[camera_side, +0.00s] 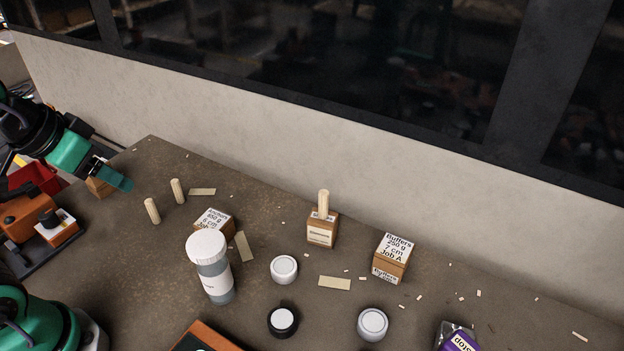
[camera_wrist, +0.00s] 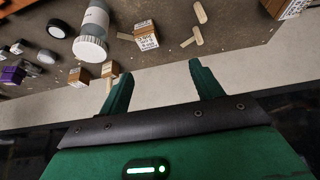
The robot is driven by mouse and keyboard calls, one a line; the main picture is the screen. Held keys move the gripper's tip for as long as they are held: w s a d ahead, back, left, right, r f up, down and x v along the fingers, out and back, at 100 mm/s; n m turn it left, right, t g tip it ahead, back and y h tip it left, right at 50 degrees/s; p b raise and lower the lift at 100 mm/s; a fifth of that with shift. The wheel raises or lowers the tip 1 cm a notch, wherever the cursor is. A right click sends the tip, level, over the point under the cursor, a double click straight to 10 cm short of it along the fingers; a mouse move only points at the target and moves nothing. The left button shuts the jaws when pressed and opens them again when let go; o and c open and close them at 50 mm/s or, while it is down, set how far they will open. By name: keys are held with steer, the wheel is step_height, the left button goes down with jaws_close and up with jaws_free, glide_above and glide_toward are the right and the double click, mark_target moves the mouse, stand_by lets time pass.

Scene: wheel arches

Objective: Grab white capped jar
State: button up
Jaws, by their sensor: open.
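My gripper (camera_side: 124,182) is at the far left, well apart from all the jars. In the wrist view its two green fingers (camera_wrist: 160,69) are spread, with nothing between them.
A black jar with a light lid (camera_side: 283,320) stands near the tall jar. A labelled wooden block (camera_side: 216,219) sits just behind it. Wooden pegs (camera_side: 152,211), a block with a peg (camera_side: 322,231), a Buffers block (camera_side: 391,259) and a purple packet (camera_side: 457,339) stand around. A wall borders the back.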

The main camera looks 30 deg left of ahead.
steer(key=o, duration=0.4)
steer(key=shift+w+d, duration=0.1)
steer(key=m+g, duration=0.5)
steer(key=m, duration=0.2)
glide_above(205, 243)
steer(key=f, duration=0.4)
steer(key=a+f, duration=0.1)
steer(key=f, duration=0.1)
steer(key=shift+w, duration=0.1)
steer(key=shift+d+f+g, duration=0.3)
steer(key=shift+d+f, duration=0.1)
steer(key=shift+d, duration=0.2)
steer(key=shift+a+f, duration=0.1)
steer(key=shift+f, duration=3.8)
steer(key=shift+c, duration=0.4)
